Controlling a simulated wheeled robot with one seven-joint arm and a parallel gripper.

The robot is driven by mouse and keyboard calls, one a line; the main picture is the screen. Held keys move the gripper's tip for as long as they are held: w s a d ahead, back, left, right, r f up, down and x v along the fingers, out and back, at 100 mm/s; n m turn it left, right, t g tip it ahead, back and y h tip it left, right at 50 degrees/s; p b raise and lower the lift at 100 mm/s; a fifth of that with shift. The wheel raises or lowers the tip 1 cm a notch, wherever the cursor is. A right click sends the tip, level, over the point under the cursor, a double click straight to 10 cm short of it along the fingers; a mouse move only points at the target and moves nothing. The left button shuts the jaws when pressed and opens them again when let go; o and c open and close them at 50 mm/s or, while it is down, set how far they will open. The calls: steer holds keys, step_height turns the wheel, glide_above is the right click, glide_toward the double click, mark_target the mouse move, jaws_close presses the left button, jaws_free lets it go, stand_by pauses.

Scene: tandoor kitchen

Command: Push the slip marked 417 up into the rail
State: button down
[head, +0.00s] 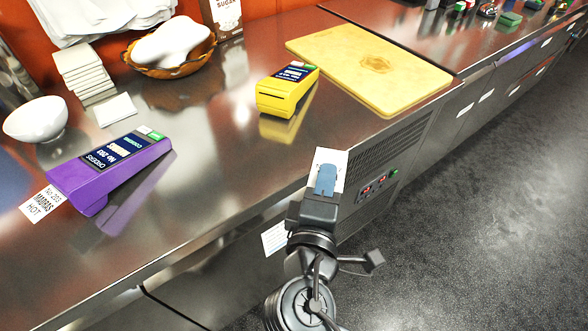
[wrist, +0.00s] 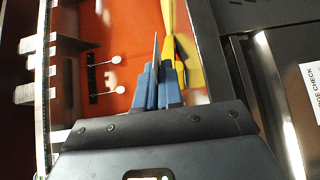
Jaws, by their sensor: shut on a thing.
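My gripper (head: 326,180) is in front of the counter's front edge, its blue fingers shut on a white slip (head: 335,156). No number is legible on the held slip, so I cannot tell whether it is 417. In the wrist view the blue fingers (wrist: 157,82) are together and the slip between them shows only as a thin dark edge (wrist: 154,58). A long upright metal strip (wrist: 44,100) is at the left of the wrist view, with several white tags (wrist: 26,94) beside it; I cannot tell whether this is the rail. No rail is identifiable in the head view.
On the steel counter stand a purple printer (head: 100,178) with a slip marked 203, a yellow printer (head: 287,92), a cutting board (head: 375,66), a basket (head: 180,68) and a white bowl (head: 36,119). A paper notice (head: 274,238) is on the cabinet front. The floor at right is clear.

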steer(key=w+d+f+n+y, duration=0.1)
steer(key=d+f+y, duration=0.1)
steer(key=d+f, duration=0.2)
steer(key=w+d+f+n+y, duration=0.1)
steer(key=d+f, duration=0.4)
steer(key=d, duration=0.6)
steer(key=shift+d+f+n+t+y, duration=0.15)
steer(key=shift+n+t+y, duration=0.15)
steer(key=shift+n+y, duration=0.3)
